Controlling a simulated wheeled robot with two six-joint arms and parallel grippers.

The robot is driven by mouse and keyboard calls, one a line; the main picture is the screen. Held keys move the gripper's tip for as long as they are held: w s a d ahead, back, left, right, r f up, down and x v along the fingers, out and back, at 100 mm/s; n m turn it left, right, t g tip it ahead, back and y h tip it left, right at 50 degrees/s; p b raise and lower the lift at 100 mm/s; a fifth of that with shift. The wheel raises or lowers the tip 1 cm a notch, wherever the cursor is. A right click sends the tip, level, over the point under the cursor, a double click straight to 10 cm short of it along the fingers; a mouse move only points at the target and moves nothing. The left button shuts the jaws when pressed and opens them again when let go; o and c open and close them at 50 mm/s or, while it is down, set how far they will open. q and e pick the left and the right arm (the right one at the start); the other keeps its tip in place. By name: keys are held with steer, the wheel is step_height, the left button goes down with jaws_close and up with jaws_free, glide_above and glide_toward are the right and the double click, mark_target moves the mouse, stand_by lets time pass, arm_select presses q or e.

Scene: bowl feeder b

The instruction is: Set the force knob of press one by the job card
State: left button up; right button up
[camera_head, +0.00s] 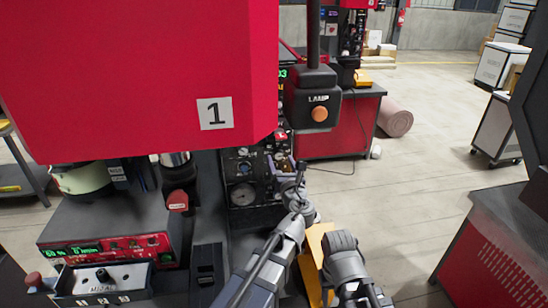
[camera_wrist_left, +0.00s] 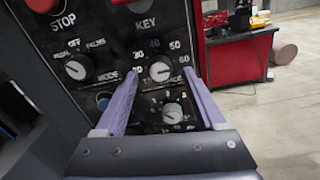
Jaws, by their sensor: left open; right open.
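Press one (camera_head: 170,60) is the big red machine with a white "1" label. Its dark control panel (camera_head: 243,168) stands to the right below the red housing. I cannot make out a job card or my right gripper's fingers.
A mode knob (camera_wrist_left: 76,68) is left of the fingers, and a smaller knob (camera_wrist_left: 173,112) is below. A red stop button (camera_wrist_left: 42,4) is at the top left. Open floor (camera_head: 420,140) lies to the right.

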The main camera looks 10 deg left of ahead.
arm_select(q)
steer(key=shift+x, duration=0.8)
steer(key=shift+s+d, duration=0.1)
steer(key=shift+s, duration=0.05)
steer(key=shift+c, duration=0.4)
jaws_close()
